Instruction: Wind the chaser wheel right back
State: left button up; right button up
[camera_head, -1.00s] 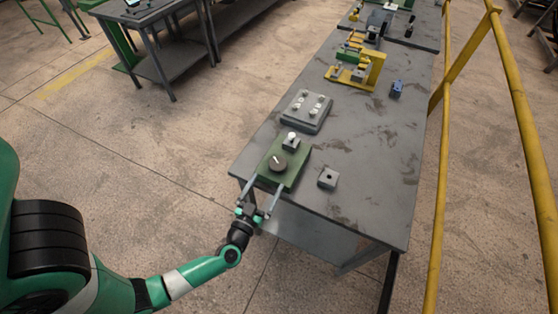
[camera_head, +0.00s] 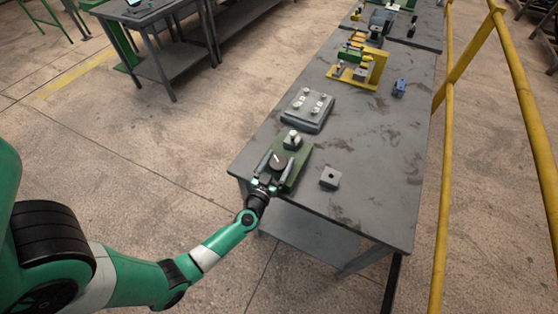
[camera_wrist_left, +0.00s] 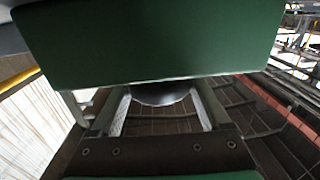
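The chaser wheel appears to be the dark round wheel (camera_head: 278,160) with a pale mark on top. It sits on a green base (camera_head: 300,165) near the front left corner of the grey workbench. My left gripper (camera_head: 276,165) is open, with one finger on each side of the wheel. In the left wrist view the wheel's rounded grey edge (camera_wrist_left: 162,94) shows between the two spread fingers (camera_wrist_left: 162,110), beside the green base (camera_wrist_left: 150,40). I cannot tell whether the fingers touch the wheel. My right gripper is not in view.
A small block with a pale knob (camera_head: 292,140) stands at the base's far end. A grey plate with several pegs (camera_head: 307,110) lies beyond. A grey block with a hole (camera_head: 330,177) sits to the right.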

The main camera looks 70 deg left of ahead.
pick_arm(q)
jog(key=c, duration=0.6)
jog(key=shift+r+n+g+y+p, duration=0.25)
jog(key=shift+n+g+y+p, duration=0.2)
jog(key=shift+p, duration=0.4)
jog(key=shift+n+g+y+p, duration=0.85)
jog(key=shift+g+y+p, duration=0.1)
jog(key=shift+g+p, duration=0.15)
jog(key=shift+f+n+g+y, duration=0.15)
jog(key=shift+n+g+y, duration=0.35)
jog(key=shift+n+g, duration=0.35)
jog(key=shift+s+f+n+g+y+b, duration=0.1)
jog(key=shift+n+g+y+b, duration=0.1)
jog(key=shift+n+g+y, duration=0.45)
jog(key=shift+n+g+y+b, duration=0.15)
jog(key=shift+n+g, duration=0.15)
jog(key=shift+g, duration=1.05)
jog(key=o, duration=1.2)
